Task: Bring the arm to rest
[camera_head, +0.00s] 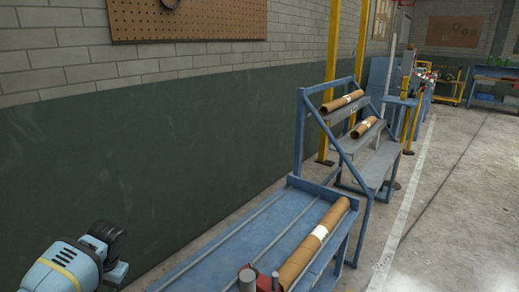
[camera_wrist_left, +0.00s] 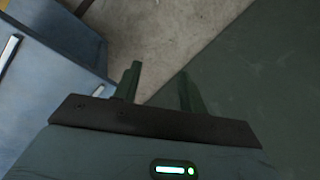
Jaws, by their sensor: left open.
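My left arm (camera_head: 75,262) shows at the lower left of the head view as a pale blue link with a yellow band and a dark joint. It is beside the dark green wall, left of the blue bench. The fingers of my left gripper (camera_wrist_left: 158,86) show in the left wrist view. They are dark, apart and empty, with bare floor and a dark green surface beyond them. My right gripper is in neither view.
A blue bench (camera_head: 240,230) holds a brown roll (camera_head: 315,240) with a white label. Behind it, a blue rack (camera_head: 301,135) carries two more rolls. In the left wrist view, blue furniture (camera_wrist_left: 50,75) stands at left. Concrete floor (camera_head: 455,200) is clear at right.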

